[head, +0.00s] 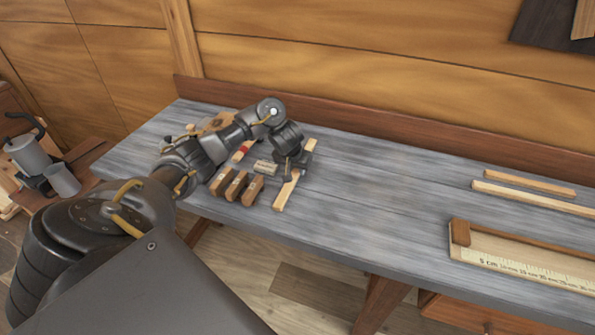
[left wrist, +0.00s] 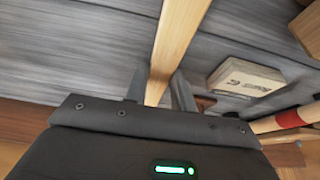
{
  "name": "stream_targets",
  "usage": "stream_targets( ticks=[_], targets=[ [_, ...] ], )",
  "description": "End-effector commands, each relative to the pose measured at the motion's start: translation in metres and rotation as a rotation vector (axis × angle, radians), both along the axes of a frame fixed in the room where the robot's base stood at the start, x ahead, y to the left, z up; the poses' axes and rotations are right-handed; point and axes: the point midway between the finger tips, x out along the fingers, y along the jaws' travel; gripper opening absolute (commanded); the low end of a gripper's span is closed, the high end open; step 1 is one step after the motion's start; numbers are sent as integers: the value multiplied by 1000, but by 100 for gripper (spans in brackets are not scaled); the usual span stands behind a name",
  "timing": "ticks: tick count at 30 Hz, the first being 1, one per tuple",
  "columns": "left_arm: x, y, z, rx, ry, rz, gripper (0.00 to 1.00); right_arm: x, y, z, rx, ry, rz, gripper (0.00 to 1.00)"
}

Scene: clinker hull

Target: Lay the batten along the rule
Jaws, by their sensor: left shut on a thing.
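A pale wooden batten (head: 284,196) lies at a slant on the grey bench, its near end towards the bench's front edge. My left gripper (head: 294,172) is over its middle part and is shut on it. In the left wrist view the batten (left wrist: 176,40) runs up from between the two fingers of the gripper (left wrist: 160,92). The gripper covers part of the batten. The rule (head: 525,266), a pale board with a printed scale and brown strips along its left end and back edge, lies at the right front of the bench. My right gripper is not in view.
Several brown blocks (head: 237,187), a small labelled block (head: 265,167) and a red-banded stick (head: 241,152) are left of the batten. Two pale strips (head: 528,183) (head: 530,197) lie behind the rule. The bench (head: 390,200) is clear between batten and rule.

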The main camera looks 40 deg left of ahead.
Motion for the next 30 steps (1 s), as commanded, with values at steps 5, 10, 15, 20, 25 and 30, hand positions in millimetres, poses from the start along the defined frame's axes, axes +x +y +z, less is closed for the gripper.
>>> stream_targets(
  ticks=[5,10,15,20,25,30],
  targets=[
    [0,0,0,0,0,0,0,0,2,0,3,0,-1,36],
    [0,0,2,0,-1,0,0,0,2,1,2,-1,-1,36],
    [1,0,17,1,-3,-1,0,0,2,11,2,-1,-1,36],
    [-2,-7,53,4,-4,-6,0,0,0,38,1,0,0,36],
    [-17,-38,95,4,-4,-10,0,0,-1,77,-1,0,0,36],
    [-36,-76,114,2,-1,-11,0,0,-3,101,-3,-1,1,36]
  ],
)
